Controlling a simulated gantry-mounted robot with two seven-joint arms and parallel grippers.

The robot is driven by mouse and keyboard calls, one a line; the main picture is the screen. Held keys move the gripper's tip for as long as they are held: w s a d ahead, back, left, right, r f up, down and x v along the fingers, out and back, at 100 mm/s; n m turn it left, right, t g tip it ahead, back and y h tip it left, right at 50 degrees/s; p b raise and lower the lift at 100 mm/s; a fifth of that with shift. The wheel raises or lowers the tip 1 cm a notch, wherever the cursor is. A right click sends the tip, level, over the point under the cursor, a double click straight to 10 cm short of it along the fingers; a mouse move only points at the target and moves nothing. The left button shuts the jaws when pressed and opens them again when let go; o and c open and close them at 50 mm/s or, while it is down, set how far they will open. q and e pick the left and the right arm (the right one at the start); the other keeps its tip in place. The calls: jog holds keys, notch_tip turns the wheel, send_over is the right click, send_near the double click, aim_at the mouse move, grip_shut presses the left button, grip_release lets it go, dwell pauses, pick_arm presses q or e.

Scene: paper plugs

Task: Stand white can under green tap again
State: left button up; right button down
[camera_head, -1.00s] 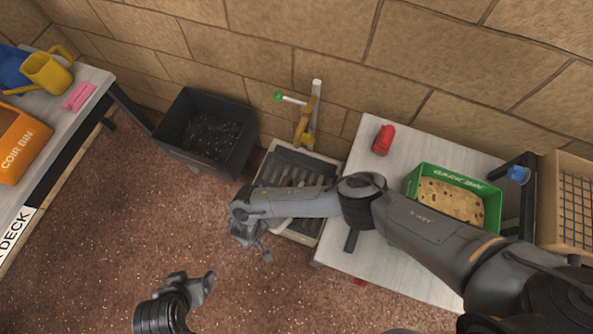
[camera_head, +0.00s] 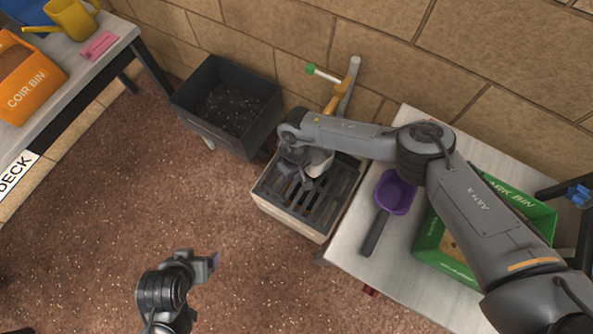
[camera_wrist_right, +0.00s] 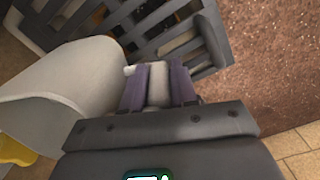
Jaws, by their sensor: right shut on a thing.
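The white can (camera_head: 321,161) shows partly in the head view, beside my right gripper (camera_head: 301,180) over the slatted drain (camera_head: 292,224). In the right wrist view the can (camera_wrist_right: 58,84) fills the left side. There my right gripper (camera_wrist_right: 160,88) has its purple fingers shut on a pale bar, which looks like the can's handle. The gap between can and slats cannot be judged. The tap with the green knob (camera_head: 311,70) stands behind the drain on a grey pipe. My left gripper (camera_head: 214,261) is low over the floor, away from the can; its jaw opening is unclear.
A black bin (camera_head: 232,108) stands left of the drain. On the pale bench to the right are a purple scoop (camera_head: 395,193) and a green bark bin (camera_head: 428,234), partly behind my right arm. An orange coir bin (camera_head: 28,84) and yellow can (camera_head: 72,18) are on the left bench.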

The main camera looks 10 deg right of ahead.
jog(key=shift+w+d+f+b, duration=0.2)
jog(key=shift+f+b, duration=0.2)
jog(key=shift+f, duration=0.2)
jog(key=shift+w+d+f+b, duration=0.15)
jog(key=shift+f+b, duration=0.2)
jog(key=shift+f, duration=0.2)
jog(key=shift+s+a+f+b, duration=0.25)
jog(key=shift+f+b, duration=0.15)
jog(key=shift+f, duration=0.2)
jog(key=f+b, duration=0.2)
jog(key=f, duration=0.1)
jog(key=shift+w+d+f+b, duration=0.1)
jog(key=shift+w+f+b, duration=0.1)
jog(key=shift+b, duration=0.2)
jog(key=shift+w+d+f+b, duration=0.1)
jog(key=shift+w+d+b, duration=0.1)
jog(key=shift+b, duration=0.2)
jog(key=c, duration=0.9)
grip_release()
jog(key=shift+f, duration=0.1)
